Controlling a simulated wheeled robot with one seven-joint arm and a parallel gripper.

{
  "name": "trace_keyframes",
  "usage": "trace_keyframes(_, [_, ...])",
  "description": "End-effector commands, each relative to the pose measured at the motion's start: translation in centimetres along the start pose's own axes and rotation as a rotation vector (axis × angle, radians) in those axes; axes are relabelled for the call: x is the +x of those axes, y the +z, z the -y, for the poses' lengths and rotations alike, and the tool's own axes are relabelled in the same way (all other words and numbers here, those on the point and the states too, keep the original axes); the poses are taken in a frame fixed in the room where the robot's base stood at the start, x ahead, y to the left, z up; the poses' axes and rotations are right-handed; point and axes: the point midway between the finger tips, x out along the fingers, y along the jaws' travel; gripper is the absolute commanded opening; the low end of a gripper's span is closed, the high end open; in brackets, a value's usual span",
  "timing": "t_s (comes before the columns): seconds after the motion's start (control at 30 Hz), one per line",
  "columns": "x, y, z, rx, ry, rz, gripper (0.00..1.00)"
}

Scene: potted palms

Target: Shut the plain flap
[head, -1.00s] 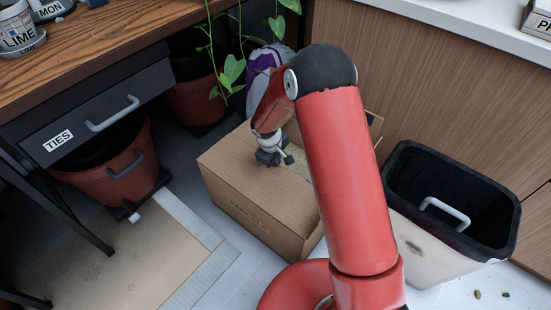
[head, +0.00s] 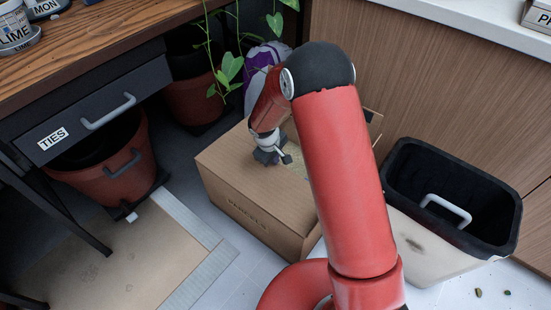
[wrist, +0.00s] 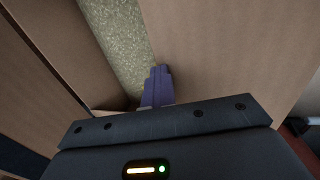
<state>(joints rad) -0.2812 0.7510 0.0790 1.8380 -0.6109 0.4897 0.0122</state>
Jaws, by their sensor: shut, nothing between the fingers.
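A cardboard box (head: 262,228) with printed lettering on its near side stands on the floor. A plain brown flap (head: 232,172) lies across the near-left part of its top. Another flap edge (head: 374,125) with a dark patch stands up at the far right, mostly behind my arm. My gripper (head: 280,158) is shut and empty, low over the box's top beside the plain flap; I cannot tell if it touches. In the wrist view its purple fingers (wrist: 158,85) are together over a gap with speckled greenish filling (wrist: 120,40), between cardboard panels (wrist: 235,50).
A black-lined bin (head: 450,215) stands right of the box. A desk with a drawer marked TIES (head: 90,120) and a red pot (head: 115,170) are on the left. A leafy plant (head: 228,75) and wooden panelling (head: 430,85) are behind.

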Motion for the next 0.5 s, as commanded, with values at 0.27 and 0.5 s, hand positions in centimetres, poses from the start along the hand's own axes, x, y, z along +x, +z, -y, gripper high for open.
trace_keyframes(0.27, [-1.2, 0.0, 1.2, -0.010, -0.021, 0.010, 0.00])
trace_keyframes(0.5, [-6.2, -0.3, -1.4, 0.004, -0.002, -0.002, 0.00])
